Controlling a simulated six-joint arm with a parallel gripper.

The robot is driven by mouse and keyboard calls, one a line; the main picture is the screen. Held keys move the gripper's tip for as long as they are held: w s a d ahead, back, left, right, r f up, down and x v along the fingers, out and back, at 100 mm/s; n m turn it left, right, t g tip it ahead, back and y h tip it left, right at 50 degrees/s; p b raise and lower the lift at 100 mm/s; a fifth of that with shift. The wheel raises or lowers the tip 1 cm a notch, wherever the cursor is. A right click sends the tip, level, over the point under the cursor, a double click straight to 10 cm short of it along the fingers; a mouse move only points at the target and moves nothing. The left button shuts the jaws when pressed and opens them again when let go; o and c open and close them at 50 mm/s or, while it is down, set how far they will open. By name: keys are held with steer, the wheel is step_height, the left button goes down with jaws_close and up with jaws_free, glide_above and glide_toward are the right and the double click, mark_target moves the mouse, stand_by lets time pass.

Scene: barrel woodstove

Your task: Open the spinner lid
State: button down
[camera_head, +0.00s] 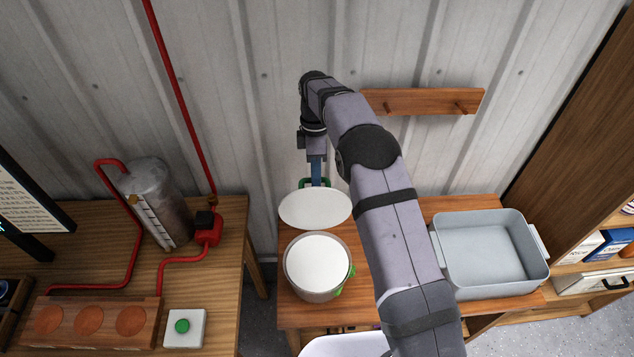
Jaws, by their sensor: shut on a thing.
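The spinner (318,292) is a round pale pot on the wooden table, with a white inside and green parts on its right side. Its white lid (314,208) is seen as a tilted disc behind the pot, clear of the opening. My gripper (316,180) reaches down from above behind the lid. It is shut at the green handle (302,184) at the lid's far edge. The fingertips are small and partly hidden by the lid. I cannot tell whether the lid still touches the pot at a hinge.
A grey-blue tub (488,255) stands on the table at right, and a white basin (345,346) is in front. The corrugated wall and a wooden peg rail (425,101) are behind. A left bench holds a metal cylinder (157,200), red pipes and a green button (182,326).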

steer(key=shift+w+f, duration=0.25)
steer(key=shift+f, duration=0.4)
steer(key=c, duration=1.9)
jaws_free()
steer(key=shift+a, duration=0.1)
steer(key=shift+w, duration=0.25)
steer(key=shift+r, duration=0.1)
steer(key=shift+r, duration=0.1)
steer(key=shift+w+r+b, duration=0.25)
steer(key=shift+r+b, duration=0.15)
steer(key=shift+r, duration=0.2)
steer(key=shift+w+a+r+p, duration=0.1)
steer(key=shift+w+r+p, duration=0.05)
steer(key=shift+r, duration=0.75)
steer(key=shift+w+d+r+p, duration=0.1)
steer(key=shift+w+r+p, duration=0.1)
steer(key=shift+r, duration=0.75)
steer(key=shift+w+a+r+p, duration=0.1)
steer(key=shift+r+p, duration=0.05)
steer(key=shift+r, duration=0.75)
